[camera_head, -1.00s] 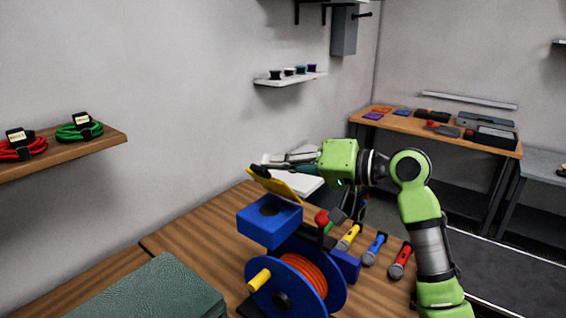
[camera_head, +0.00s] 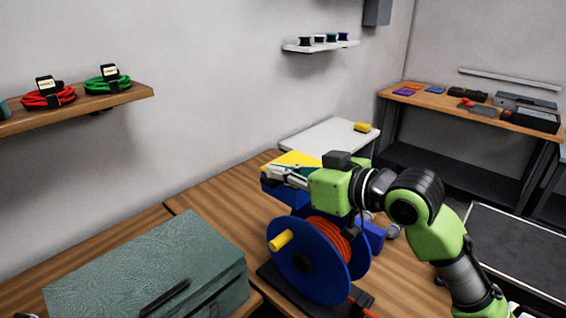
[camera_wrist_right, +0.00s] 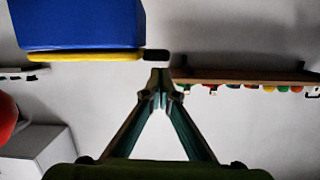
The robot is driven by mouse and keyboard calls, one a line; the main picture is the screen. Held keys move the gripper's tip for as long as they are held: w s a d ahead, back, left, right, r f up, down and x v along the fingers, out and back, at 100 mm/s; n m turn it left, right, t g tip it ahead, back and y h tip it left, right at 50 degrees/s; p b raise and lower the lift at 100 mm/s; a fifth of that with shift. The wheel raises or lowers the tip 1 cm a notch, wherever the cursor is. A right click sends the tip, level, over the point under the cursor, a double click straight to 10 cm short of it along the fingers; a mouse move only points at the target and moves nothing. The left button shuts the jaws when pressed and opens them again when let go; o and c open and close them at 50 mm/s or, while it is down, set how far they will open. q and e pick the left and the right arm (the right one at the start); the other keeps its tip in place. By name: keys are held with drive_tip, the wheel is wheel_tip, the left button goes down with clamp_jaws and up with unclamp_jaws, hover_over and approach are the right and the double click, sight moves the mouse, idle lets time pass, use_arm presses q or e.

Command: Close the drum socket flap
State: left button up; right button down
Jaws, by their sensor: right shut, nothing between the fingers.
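The cable drum (camera_head: 303,262) has blue reel discs, orange cable (camera_head: 328,234) and a yellow crank knob (camera_head: 281,241). Its blue socket box (camera_head: 283,192) sits on top, partly hidden by my right gripper. The yellow flap (camera_head: 297,159) lies about flat over the box. In the right wrist view, the yellow flap (camera_wrist_right: 85,57) is a thin strip along the blue box (camera_wrist_right: 80,22), with a dark tab (camera_wrist_right: 157,55) at its end. My right gripper (camera_head: 270,171) is shut and empty beside the flap; its fingertips (camera_wrist_right: 160,78) are close to the tab. My left gripper is out of view.
A green case (camera_head: 150,262) stands at the front left of the wooden table. A white surface (camera_head: 325,138) with a yellow item (camera_head: 362,127) lies behind the drum. A shelf (camera_head: 130,93) with coiled cables is on the left wall. My right arm hides much of the table's right side.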

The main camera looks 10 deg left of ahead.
drive_tip(key=shift+s+f+n, duration=0.1)
drive_tip(key=shift+f+n, duration=0.2)
drive_tip(key=shift+f, duration=0.25)
drive_tip(key=shift+f, duration=0.1)
